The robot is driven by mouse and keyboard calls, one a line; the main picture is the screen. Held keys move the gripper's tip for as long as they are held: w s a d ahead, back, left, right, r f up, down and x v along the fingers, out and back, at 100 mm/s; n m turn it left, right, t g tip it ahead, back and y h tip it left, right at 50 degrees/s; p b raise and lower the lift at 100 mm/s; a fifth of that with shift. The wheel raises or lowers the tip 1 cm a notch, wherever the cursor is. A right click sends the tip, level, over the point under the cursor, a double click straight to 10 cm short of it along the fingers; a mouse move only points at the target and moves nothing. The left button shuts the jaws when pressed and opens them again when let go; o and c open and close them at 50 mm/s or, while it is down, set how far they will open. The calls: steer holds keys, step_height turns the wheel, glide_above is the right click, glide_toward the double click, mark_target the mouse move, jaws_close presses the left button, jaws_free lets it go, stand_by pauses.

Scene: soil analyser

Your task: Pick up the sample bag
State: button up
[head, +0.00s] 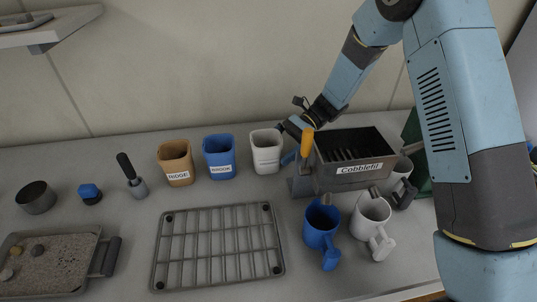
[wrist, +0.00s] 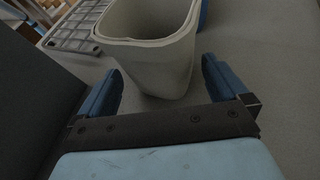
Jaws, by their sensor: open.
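Three open-topped containers stand in a row near the back wall: a tan one (head: 176,164) labelled "RIDGE", a blue one (head: 219,159) with a label too small to read surely, and a white one (head: 267,141) with a small label. Which is the sample bag, I cannot tell. My gripper (wrist: 160,84) is open. In the wrist view its blue fingers stand apart, with the lower part of the pale container (wrist: 155,55) ahead and between them. I cannot tell whether they touch it.
The grey machine (head: 352,173) labelled "Cobblefil", with an orange-handled lever (head: 307,143), stands right of the white container. A wire rack (head: 217,247) lies in front. Blue (head: 320,222) and white (head: 371,217) mugs stand right of it. A stone tray (head: 45,265) is at left.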

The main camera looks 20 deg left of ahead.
mark_target(257, 165)
steer(key=x, duration=0.4)
steer(key=shift+s+a+f, duration=0.2)
steer(key=shift+a, duration=0.15)
steer(key=c, duration=1.1)
